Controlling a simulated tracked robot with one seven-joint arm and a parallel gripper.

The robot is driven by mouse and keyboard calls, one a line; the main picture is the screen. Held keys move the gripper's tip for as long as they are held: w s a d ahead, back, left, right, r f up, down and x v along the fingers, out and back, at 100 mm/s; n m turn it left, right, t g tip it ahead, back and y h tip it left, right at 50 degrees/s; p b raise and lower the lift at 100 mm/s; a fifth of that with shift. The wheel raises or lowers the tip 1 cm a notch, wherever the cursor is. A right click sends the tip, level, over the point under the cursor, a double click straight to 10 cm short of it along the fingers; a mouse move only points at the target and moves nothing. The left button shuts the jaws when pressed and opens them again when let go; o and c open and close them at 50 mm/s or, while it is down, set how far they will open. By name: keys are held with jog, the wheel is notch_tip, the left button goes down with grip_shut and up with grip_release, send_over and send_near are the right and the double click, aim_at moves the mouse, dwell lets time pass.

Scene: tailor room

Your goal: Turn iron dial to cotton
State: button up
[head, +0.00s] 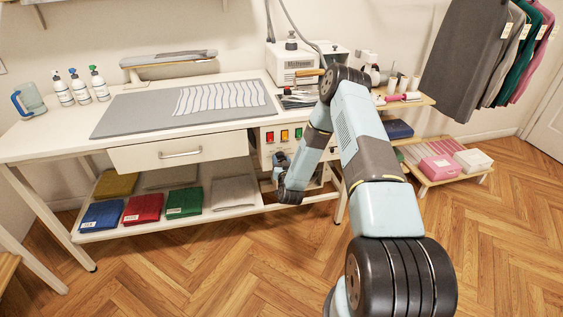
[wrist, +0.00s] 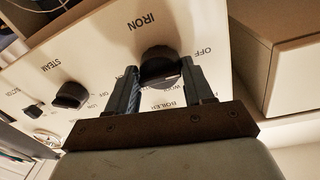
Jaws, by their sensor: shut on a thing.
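The iron dial (wrist: 160,63) is a round black knob on a cream panel (wrist: 108,45), under the printed word IRON. In the wrist view my gripper (wrist: 161,78) has one finger on each side of the knob and is shut on it. OFF is printed to the upper right of the dial. Other lettering around it is partly covered by the fingers, and I cannot read a cotton mark. I cannot tell the dial's setting. In the head view my gripper (head: 281,162) is at the control panel (head: 268,148) under the table, and the dial is hidden there.
A second black knob, the steam dial (wrist: 69,95), sits left of the iron dial. A drawer (head: 180,151) is left of the panel. Folded cloths (head: 142,208) lie on the lower shelf (head: 236,205). The ironing table (head: 60,135) is above. The wood floor (head: 190,275) in front is clear.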

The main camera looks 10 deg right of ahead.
jog(key=shift+a, duration=0.1)
jog(key=c, duration=0.4)
jog(key=shift+m, duration=0.4)
jog(key=m, duration=1.2)
jog(key=m+y, duration=0.1)
jog(key=m, duration=0.5)
jog(key=d+m+y, duration=0.1)
jog(key=m, duration=0.5)
jog(key=shift+f+m+g, duration=0.3)
jog(key=shift+m, duration=0.1)
